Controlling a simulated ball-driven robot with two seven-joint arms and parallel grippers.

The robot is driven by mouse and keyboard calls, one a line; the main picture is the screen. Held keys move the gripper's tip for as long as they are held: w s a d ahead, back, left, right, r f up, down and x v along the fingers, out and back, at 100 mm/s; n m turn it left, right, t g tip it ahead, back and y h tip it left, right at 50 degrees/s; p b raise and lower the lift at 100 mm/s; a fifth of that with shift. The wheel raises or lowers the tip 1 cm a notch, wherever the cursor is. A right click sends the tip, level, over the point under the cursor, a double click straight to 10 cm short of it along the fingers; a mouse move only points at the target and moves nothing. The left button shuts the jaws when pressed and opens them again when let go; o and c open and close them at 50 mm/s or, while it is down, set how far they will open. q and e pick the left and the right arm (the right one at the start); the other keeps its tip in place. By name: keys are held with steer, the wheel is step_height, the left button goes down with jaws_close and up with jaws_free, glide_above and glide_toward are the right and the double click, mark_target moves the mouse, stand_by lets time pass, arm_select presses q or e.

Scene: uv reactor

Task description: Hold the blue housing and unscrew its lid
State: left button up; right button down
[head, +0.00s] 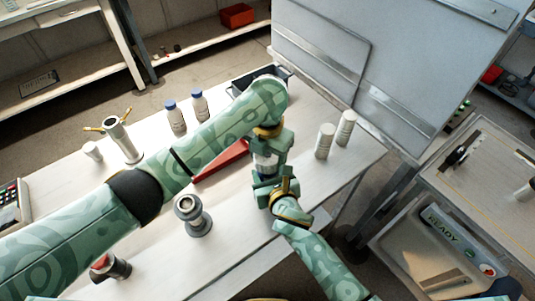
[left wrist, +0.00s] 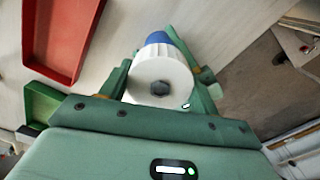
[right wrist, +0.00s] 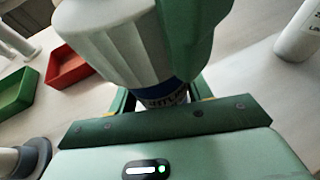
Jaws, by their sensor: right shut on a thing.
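The blue housing (left wrist: 158,38) has a white ribbed lid (left wrist: 160,82) with a dark hex piece at its centre. My right gripper (head: 272,188) is shut on the blue housing, which also shows low in the right wrist view (right wrist: 165,92). The white lid (right wrist: 115,35) stands above that grip. My left gripper (head: 268,142) comes from above, with its fingers (left wrist: 162,88) on either side of the lid. Whether they press on the lid is unclear. In the head view the arms and grippers hide much of the housing.
A red tray (left wrist: 62,35) and a green tray (left wrist: 42,103) lie beside the grippers. A grey flanged part (head: 192,214) stands at the front. Two blue-capped bottles (head: 187,112) stand behind my left arm, and two white cylinders (head: 335,135) on the right. The table's front right is clear.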

arm_select(q)
steer(key=n, duration=1.8)
steer(key=shift+r+n, duration=0.1)
steer(key=shift+n, duration=0.3)
steer(key=n, duration=0.6)
steer(key=shift+n, duration=0.3)
steer(key=n, duration=1.2)
steer(key=shift+n, duration=0.3)
steer(key=n, duration=0.6)
steer(key=shift+n, duration=0.3)
steer(key=n, duration=0.5)
steer(key=shift+r, duration=0.1)
steer(key=n, duration=0.3)
steer(key=shift+w, duration=0.1)
